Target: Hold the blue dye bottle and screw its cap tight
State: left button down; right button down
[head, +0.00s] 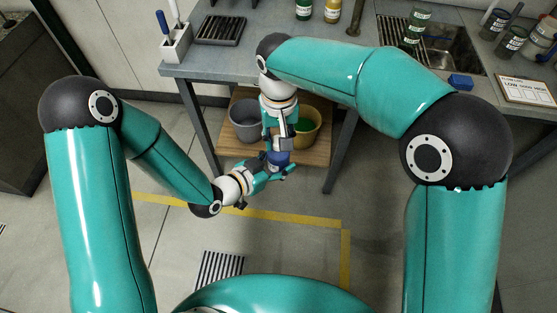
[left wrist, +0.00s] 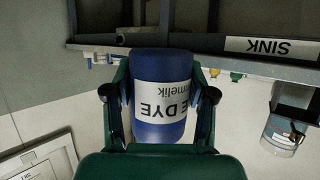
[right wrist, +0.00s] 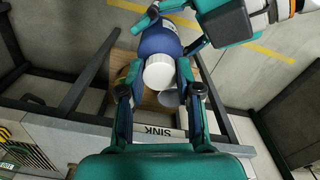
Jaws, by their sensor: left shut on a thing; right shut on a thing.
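The blue dye bottle (head: 278,158) is held in the air in front of the bench. In the left wrist view the bottle (left wrist: 160,132) fills the gap between the fingers, its white label reading "E DYE" upside down. My left gripper (head: 277,168) is shut around the bottle's body; it also shows in the left wrist view (left wrist: 160,95). The white cap (right wrist: 159,72) sits on the bottle's neck in the right wrist view. My right gripper (right wrist: 157,80) comes from above with its fingers on both sides of the cap, shut on it. Whether the cap is tight cannot be seen.
The bench (head: 215,68) stands behind the bottle, with a sink (head: 455,52), green bottles, a yellow bottle (head: 332,10) and a blue block (head: 460,81) on top. Below, a wooden shelf (head: 317,154) holds a grey bucket (head: 244,122) and a yellow bucket (head: 307,125). The front floor is clear.

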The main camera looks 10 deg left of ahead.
jog(key=shift+m, duration=1)
jog(key=c, duration=0.7)
grip_release()
notch_tip(320, 180, up, 12)
jog(key=shift+f, duration=0.1)
jog(key=shift+w, duration=0.1)
